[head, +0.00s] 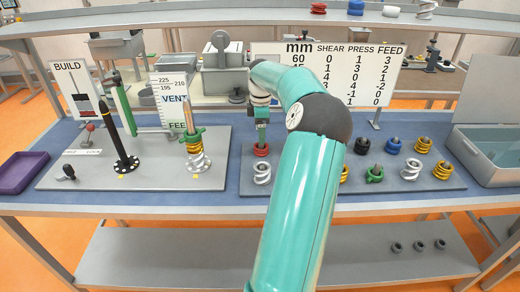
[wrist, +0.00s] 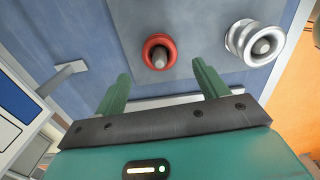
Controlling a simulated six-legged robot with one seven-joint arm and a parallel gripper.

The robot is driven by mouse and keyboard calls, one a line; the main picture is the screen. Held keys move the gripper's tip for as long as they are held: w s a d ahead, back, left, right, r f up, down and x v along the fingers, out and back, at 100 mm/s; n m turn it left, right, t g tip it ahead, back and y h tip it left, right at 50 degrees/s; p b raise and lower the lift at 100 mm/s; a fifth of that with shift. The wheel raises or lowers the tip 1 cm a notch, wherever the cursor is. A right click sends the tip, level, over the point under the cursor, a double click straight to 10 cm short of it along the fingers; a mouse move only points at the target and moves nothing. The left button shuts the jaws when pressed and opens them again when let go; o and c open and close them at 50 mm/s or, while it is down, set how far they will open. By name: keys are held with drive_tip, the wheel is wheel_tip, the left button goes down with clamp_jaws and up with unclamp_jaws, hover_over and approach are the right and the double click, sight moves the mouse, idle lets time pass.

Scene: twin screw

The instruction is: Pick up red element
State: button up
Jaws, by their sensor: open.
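The red element (head: 261,150) is a ring around a short grey peg on the grey board, at the board's left end in the head view. In the wrist view the red element (wrist: 148,47) shows just beyond the gap between my two green fingers. My gripper (wrist: 161,72) is open and empty, with a finger to either side of that gap. In the head view my gripper (head: 261,128) hangs just above the red element. The exact height between them is hard to judge.
A white coil (head: 262,176) stands close in front of the red element. Yellow, green, blue, black and white elements stand on pegs to the right. A grey bin (head: 495,170) is at far right. A number board (head: 330,70) stands behind. A left board holds a black post (head: 127,135).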

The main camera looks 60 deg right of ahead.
wheel_tip(320, 180, down, 6)
drive_tip(key=shift+s+f, duration=0.1)
drive_tip(key=shift+s, duration=0.05)
drive_tip(key=shift+f, duration=0.4)
drive_tip(key=c, duration=1.2)
drive_tip(key=shift+o, duration=0.2)
drive_tip(key=shift+r, duration=0.1)
